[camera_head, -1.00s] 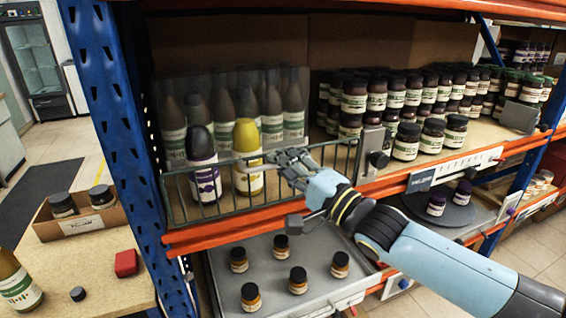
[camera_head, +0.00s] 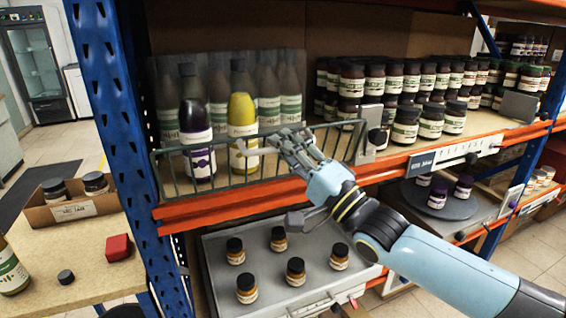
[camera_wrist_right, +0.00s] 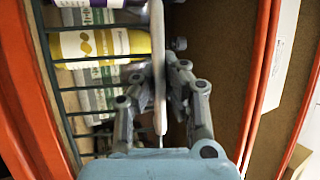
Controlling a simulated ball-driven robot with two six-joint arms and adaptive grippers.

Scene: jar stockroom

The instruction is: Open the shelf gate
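The shelf gate (camera_head: 215,178) is a low dark wire frame across the front of the left shelf bay. Its top leans outward from the shelf, and its right end stands apart from the latch post (camera_head: 372,138). My right gripper (camera_head: 283,140) is at the gate's top rail, right of the yellow bottle. In the right wrist view the fingers (camera_wrist_right: 158,78) close from both sides on the pale top rail (camera_wrist_right: 158,30). The gate's wires run to the left there. My left gripper is not in view.
A purple bottle (camera_head: 196,145) and a yellow bottle (camera_head: 243,140) stand behind the gate, with greyish bottles behind them. Dark jars (camera_head: 430,120) fill the bay at right. A grey tray (camera_head: 325,290) with several small jars sits below the gate.

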